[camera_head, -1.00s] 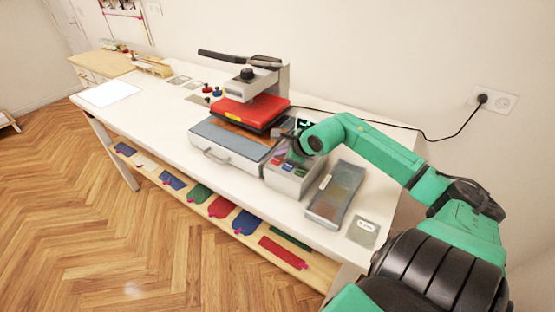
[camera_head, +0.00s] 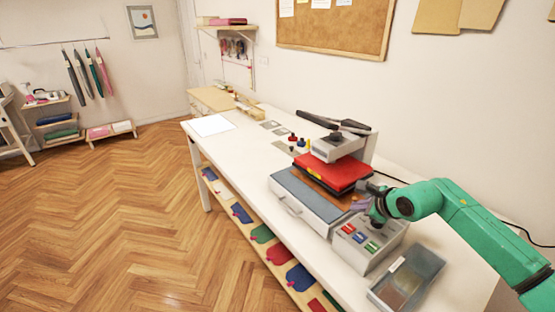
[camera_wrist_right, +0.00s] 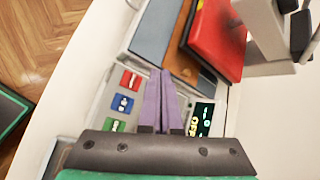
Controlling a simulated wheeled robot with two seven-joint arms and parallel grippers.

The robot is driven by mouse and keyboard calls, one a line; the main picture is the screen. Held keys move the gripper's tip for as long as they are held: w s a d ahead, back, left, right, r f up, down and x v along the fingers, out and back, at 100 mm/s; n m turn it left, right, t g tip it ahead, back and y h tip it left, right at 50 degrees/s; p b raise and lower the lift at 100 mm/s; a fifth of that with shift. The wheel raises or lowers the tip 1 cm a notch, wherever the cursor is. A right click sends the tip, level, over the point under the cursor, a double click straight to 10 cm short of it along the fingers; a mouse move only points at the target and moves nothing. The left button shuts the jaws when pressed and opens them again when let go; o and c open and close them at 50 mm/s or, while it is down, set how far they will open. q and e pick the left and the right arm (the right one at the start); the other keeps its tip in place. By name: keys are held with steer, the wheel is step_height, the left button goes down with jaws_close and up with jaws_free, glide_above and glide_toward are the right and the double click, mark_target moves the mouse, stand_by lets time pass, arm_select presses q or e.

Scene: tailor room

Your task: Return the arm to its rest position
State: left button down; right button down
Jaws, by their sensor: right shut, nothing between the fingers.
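My right arm (camera_head: 455,215) is green and comes in from the right in the head view, reaching over the table. My right gripper (camera_head: 360,204) is shut and empty, just above the control box beside the heat press. In the right wrist view its purple fingers (camera_wrist_right: 163,85) are together over the control box (camera_wrist_right: 100,125), pointing toward the press. Red, blue and green buttons lie to the left of the fingers and a dark lit display (camera_wrist_right: 203,118) to the right. Whether the fingertips touch anything cannot be told. My left gripper is in no view.
The heat press (camera_head: 335,170) with its red upper plate stands close by the gripper. Coloured pieces lie on the shelf below. The wooden floor (camera_head: 120,220) is clear at left.

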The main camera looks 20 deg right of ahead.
steer(key=w+a+r+m+t+y, duration=0.1)
steer(key=a+r+m+t+y, duration=0.2)
steer(key=a, duration=0.6)
step_height(320, 180, up, 7)
steer(key=a+m+t+y, duration=0.1)
steer(key=a+m+t, duration=0.2)
steer(key=m+t, duration=0.55)
steer(key=s+d+f+m+g+h, duration=0.4)
steer(key=f+m+h, duration=0.15)
steer(key=m, duration=0.75)
steer(key=s+d+f+m+g+h, duration=0.4)
steer(key=d+f+m+g, duration=0.15)
steer(key=m, duration=0.65)
steer(key=s+a+f+m+g+y, duration=0.6)
steer(key=s+a+f+g, duration=0.2)
steer(key=s+a+f, duration=0.6)
step_height(320, 180, down, 27)
steer(key=s+g+b, duration=0.1)
steer(key=s+b, duration=0.1)
steer(key=s+d+f+g+b, duration=0.1)
steer(key=s+d+f, duration=0.2)
steer(key=s+f, duration=1.1)
steer(key=shift+s, duration=0.85)
